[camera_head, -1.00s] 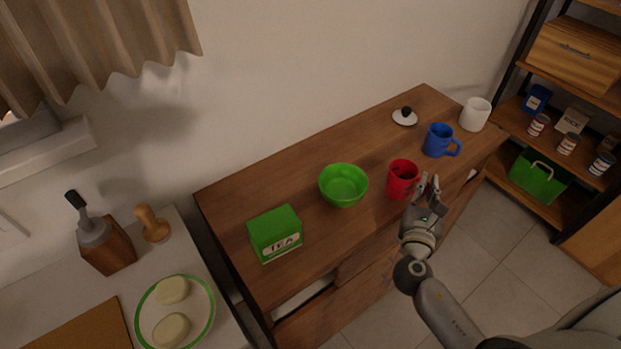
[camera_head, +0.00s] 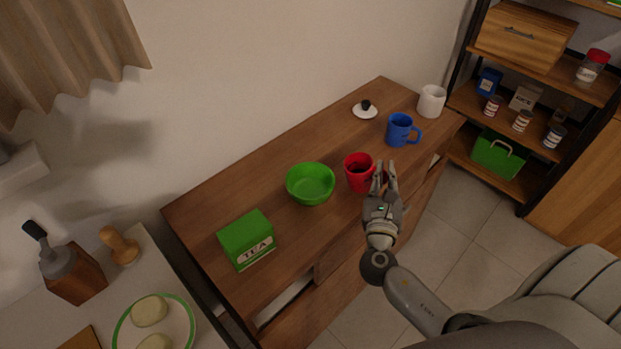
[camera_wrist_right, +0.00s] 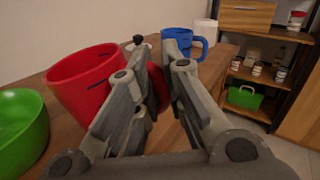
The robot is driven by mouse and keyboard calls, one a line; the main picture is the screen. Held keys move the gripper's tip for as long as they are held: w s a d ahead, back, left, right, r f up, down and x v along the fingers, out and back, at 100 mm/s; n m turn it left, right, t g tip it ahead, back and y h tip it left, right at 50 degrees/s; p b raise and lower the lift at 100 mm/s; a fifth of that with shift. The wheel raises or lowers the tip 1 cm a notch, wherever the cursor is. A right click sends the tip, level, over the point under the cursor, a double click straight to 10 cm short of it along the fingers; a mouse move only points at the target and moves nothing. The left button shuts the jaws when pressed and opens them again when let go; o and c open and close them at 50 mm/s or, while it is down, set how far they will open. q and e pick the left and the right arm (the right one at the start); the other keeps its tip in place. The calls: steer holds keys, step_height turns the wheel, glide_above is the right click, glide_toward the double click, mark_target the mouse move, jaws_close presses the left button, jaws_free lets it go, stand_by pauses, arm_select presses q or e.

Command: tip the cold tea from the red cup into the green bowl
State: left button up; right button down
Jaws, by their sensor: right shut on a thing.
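The red cup (camera_head: 358,177) stands upright on the wooden dresser, with dark liquid visible inside. The green bowl (camera_head: 311,185) sits just left of it, apart from it; nothing shows inside the bowl. My right gripper (camera_head: 383,177) is at the cup's right side, shut on its handle. In the right wrist view the cup (camera_wrist_right: 80,84) is beside the left finger, and a red part of its handle shows between the fingers (camera_wrist_right: 165,90). The bowl's edge (camera_wrist_right: 20,128) shows at far left there. The fingers hide part of the cup. My left gripper is not in view.
A green tea box (camera_head: 246,238) stands left of the bowl on the dresser (camera_head: 225,190). A blue mug (camera_head: 400,131), a white cup (camera_head: 431,101) and a white lid with a black knob (camera_head: 365,110) are behind. Bare wood lies behind the bowl.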

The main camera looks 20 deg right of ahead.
mark_target(366, 172)
steer(key=shift+w+a+r+n, duration=0.2)
steer(key=shift+a+r+n, duration=0.3)
steer(key=shift+a+n, duration=0.25)
steer(key=a+r+n+p, duration=0.1)
steer(key=r, duration=0.1)
steer(key=a+r+n+t+p, duration=0.1)
steer(key=w+a+r+n+p, duration=0.1)
steer(key=r, duration=0.1)
steer(key=shift+r+n+t, duration=0.3)
steer(key=shift+n+t, duration=0.05)
steer(key=shift+t, duration=0.05)
steer(key=shift+w+a+r+n, duration=0.1)
steer(key=shift+a+n, duration=0.2)
steer(key=shift+n, duration=0.2)
steer(key=shift+w+a+r+n+t, duration=0.1)
steer(key=shift+a+r+n+t, duration=0.3)
steer(key=shift+n, duration=0.3)
steer(key=shift+w+a+f+n+t+y+b, duration=0.2)
steer(key=shift+a+n+t+y+b, duration=0.15)
steer(key=shift+n, duration=0.7)
steer(key=shift+w+a+f+n+t+y+b, duration=0.1)
steer(key=shift+a+f+n+t+y+b, duration=0.15)
steer(key=shift+n, duration=0.8)
steer(key=shift+w+a+r+n+t+y+p, duration=0.15)
steer(key=shift+a+r+n+t+y+p, duration=0.35)
steer(key=shift+n, duration=0.7)
